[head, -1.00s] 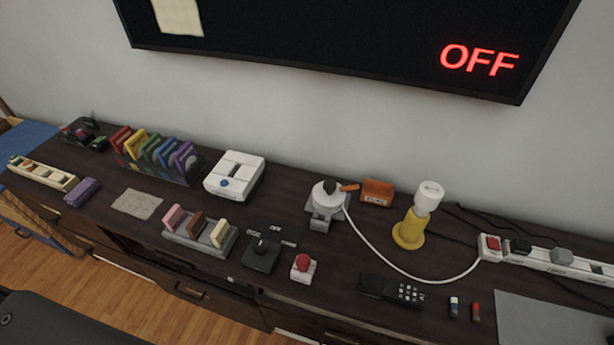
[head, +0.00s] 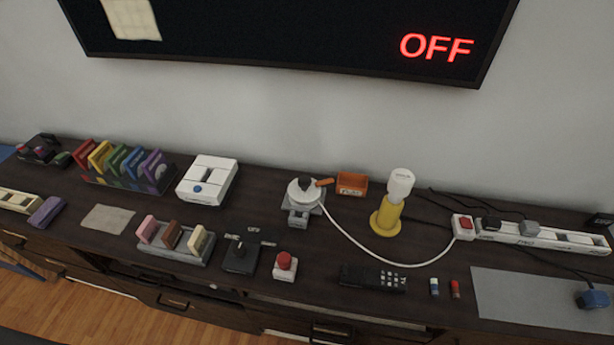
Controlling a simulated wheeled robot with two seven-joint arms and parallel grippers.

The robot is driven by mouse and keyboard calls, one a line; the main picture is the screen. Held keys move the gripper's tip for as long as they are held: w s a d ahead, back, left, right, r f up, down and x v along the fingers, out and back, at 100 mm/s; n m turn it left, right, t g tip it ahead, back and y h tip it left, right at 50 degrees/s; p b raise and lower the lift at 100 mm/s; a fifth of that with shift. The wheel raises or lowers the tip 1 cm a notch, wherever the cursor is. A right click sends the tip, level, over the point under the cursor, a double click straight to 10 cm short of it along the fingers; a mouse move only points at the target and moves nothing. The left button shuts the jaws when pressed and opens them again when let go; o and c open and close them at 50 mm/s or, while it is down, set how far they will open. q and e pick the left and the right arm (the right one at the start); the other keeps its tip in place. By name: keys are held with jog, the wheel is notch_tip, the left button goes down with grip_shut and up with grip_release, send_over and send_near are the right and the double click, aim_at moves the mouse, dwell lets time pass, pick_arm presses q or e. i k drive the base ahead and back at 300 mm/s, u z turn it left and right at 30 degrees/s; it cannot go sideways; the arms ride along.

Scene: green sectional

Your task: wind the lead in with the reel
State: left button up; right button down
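The reel (head: 304,192) is a white drum with a dark knob on a grey stand, in the middle of the dark cabinet top. An orange handle (head: 325,182) sticks out at its right side. The white lead (head: 362,252) runs from the reel in a slack curve across the cabinet top to a white block with a red switch (head: 463,226) at the left end of the power strip. Neither gripper is in the head view.
A yellow lamp (head: 386,217) stands behind the lead, and an orange box (head: 352,184) sits right of the reel. A black remote (head: 373,278), a red button (head: 284,265) and a joystick box (head: 240,255) lie in front. The power strip (head: 540,236) is at the right.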

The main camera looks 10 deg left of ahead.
aim_at(304, 191)
jog(key=k, duration=1.35)
jog(key=z, duration=0.7)
jog(key=i, duration=0.9)
jog(key=z, duration=0.05)
